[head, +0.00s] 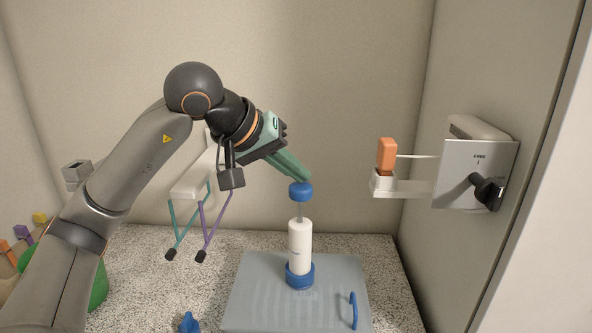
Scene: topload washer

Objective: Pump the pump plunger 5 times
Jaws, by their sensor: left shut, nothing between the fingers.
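The pump (299,242) stands upright with a white body and a blue base collar. Its plunger (300,191) has a blue knob on a grey rod, and a length of rod shows above the white body. My left gripper (304,179) is shut and empty, with green fingers slanting down to the right. Its fingertips are at the top of the blue knob; I cannot tell whether they touch it. My right gripper is not in view.
The pump stands on a grey lid (250,300) with a blue handle (353,310). A wall panel (475,165) with a black knob is at right, beside an orange block (387,153) on a white shelf. A green container (99,288) is at left. A small blue object (188,323) lies in front.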

